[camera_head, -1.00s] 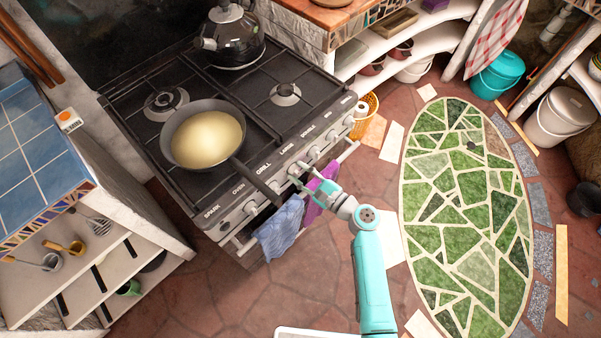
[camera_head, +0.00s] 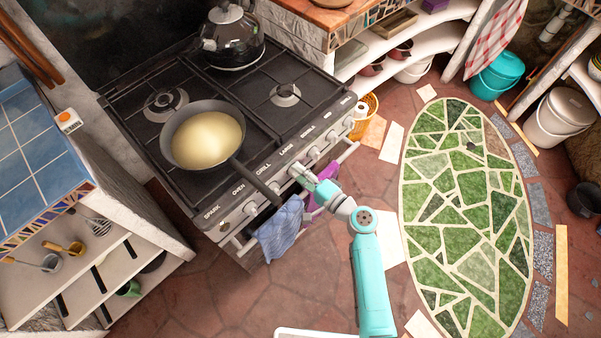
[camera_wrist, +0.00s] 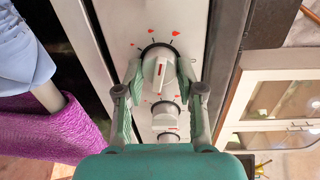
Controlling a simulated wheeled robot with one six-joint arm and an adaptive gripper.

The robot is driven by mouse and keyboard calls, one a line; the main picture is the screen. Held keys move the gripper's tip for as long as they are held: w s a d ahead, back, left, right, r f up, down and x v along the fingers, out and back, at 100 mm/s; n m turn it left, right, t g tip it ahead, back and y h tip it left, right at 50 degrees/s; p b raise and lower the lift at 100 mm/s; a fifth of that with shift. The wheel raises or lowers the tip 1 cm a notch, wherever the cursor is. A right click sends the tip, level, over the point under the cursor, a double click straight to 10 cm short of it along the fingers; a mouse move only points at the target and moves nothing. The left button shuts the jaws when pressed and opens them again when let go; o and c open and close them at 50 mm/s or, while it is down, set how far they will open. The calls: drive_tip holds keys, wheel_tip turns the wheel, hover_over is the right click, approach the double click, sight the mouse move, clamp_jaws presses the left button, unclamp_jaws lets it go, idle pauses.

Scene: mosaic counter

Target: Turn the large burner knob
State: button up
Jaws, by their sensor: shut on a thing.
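The large burner knob (camera_wrist: 159,72) is a white round knob with a raised grip bar and a red mark, on the stove's front panel. In the wrist view its bar is slightly tilted, with red marks on the panel around it. My gripper (camera_wrist: 160,75) has one finger on each side of the knob and is shut on it. In the head view my gripper (camera_head: 298,172) meets the panel just below the "LARGE" label and covers most of the knob.
More knobs (camera_wrist: 166,111) lie in line close to the gripped one. A pan (camera_head: 175,150) stands on the hob, its handle reaching over the front edge. Blue and purple cloths (camera_head: 281,228) hang on the rail below. A kettle (camera_head: 233,40) stands at the back.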

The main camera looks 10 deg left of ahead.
drive_tip(key=n, duration=0.4)
drive_tip(key=shift+n, duration=0.3)
idle(0.3)
drive_tip(key=o, duration=1.1)
drive_tip(key=shift+o, duration=0.2)
drive_tip(key=v, duration=1.2)
drive_tip(key=shift+s, duration=0.2)
drive_tip(key=shift+a, duration=0.15)
clamp_jaws()
